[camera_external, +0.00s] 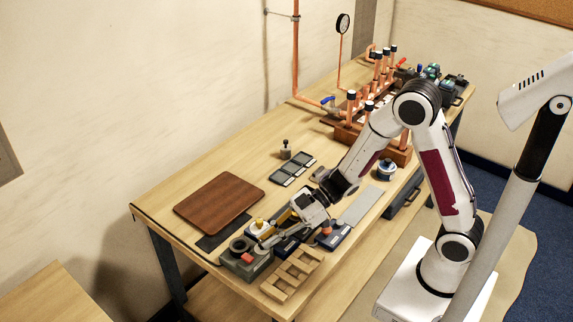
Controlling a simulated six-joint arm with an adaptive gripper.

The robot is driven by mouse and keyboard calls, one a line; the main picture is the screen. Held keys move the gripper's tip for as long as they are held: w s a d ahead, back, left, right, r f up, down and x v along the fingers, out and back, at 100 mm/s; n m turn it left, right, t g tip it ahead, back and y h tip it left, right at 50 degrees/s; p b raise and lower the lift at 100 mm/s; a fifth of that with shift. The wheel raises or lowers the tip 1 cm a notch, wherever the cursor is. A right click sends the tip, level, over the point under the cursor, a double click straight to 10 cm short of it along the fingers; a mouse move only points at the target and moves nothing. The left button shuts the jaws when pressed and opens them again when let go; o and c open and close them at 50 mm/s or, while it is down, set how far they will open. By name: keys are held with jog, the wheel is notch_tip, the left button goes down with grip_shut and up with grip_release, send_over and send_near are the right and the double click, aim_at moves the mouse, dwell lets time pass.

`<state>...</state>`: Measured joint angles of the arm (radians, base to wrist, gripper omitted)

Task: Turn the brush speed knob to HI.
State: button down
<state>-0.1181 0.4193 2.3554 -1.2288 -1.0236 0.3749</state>
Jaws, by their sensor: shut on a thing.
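A dark grey box (236,267) stands near the front left end of the bench, with a round dark ring (239,244) and a red part (247,257) on top. My gripper (262,247) reaches down to the right side of this box. Its fingers are shut on a small knob there, which they mostly hide. The knob's pointer, the HI mark and any lettering are too small or covered to read.
A yellow-topped unit (259,226) stands just behind my gripper, and a box with a red button (327,231) stands to its right. A wooden rack (290,275) lies in front. A brown board (219,203) lies behind. Copper pipework (375,85) stands at the far end.

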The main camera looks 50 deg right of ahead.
jog(key=shift+s+a+m+t+h, duration=0.1)
jog(key=shift+s+m+t+h, duration=0.1)
jog(key=shift+m+t+h, duration=0.55)
jog(key=shift+s+a+m+t+h, duration=0.15)
jog(key=shift+m+t+h, duration=0.2)
jog(key=shift+m+t, duration=0.7)
jog(key=c, duration=2)
grip_release()
jog(key=shift+r, duration=0.15)
jog(key=shift+r, duration=4.85)
